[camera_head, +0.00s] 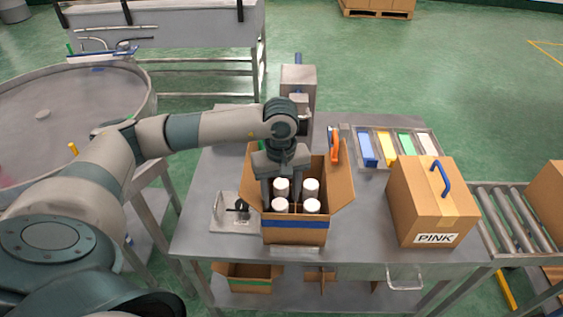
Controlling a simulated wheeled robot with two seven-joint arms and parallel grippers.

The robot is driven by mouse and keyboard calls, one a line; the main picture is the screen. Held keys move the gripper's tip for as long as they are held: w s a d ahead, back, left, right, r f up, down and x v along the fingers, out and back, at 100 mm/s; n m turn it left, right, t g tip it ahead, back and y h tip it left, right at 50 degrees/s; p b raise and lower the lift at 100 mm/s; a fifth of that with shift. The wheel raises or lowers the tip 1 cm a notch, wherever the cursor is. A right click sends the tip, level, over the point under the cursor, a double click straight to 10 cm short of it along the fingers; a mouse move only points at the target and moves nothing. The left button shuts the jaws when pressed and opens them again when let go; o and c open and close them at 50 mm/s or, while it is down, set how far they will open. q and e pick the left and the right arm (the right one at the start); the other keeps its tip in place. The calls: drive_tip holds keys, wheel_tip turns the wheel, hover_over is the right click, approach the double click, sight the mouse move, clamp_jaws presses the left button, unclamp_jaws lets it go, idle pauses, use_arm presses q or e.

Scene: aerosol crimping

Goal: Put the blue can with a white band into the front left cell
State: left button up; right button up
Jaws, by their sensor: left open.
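An open cardboard box (295,237) with a blue stripe stands on the grey table, its flaps spread. Several cans with white tops stand upright in its cells. One is the front left can (280,205), in the front left cell. Only the tops show, so I cannot tell which can is blue with a white band. My left gripper (281,198) points down into the left side of the box. It is open, with one finger on each side of the left-hand cans, and I cannot tell whether it touches one. My right gripper is not in view.
A closed box marked PINK (436,203) stands to the right, beside a roller conveyor (497,215). A tray of coloured strips (420,160) lies behind it. A metal fixture (233,212) is left of the open box, and a press (299,80) stands behind.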

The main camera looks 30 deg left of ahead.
use_arm(q)
wheel_tip(320, 180, up, 17)
drive_tip(key=b, duration=0.4)
drive_tip(key=shift+f, duration=0.15)
idle(1.1)
